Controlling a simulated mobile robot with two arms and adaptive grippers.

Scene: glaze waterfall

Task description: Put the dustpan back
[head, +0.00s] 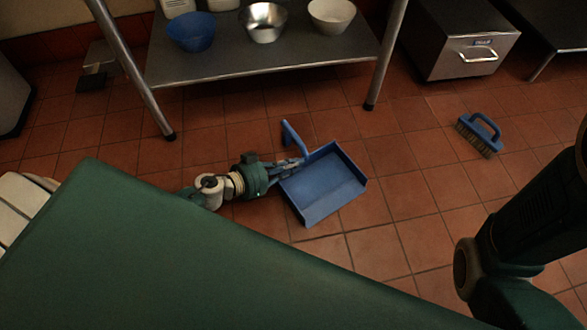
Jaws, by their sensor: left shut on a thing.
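A blue dustpan (324,186) is at floor level on the red tiles, its flat pan opening toward the lower right. Its handle (291,136) sticks up at the back left. My left gripper (297,164) comes in from the left and is shut on the dustpan near the base of the handle. Whether the pan touches the floor or hangs just above it, I cannot tell. My right arm shows at the right edge, but its gripper is out of view.
A blue brush (480,135) lies on the tiles at the right. A steel shelf table (262,63) with bowls stands behind, its legs reaching the floor. A metal drawer box (461,45) stands at the back right. A dark object (92,82) is at the back left.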

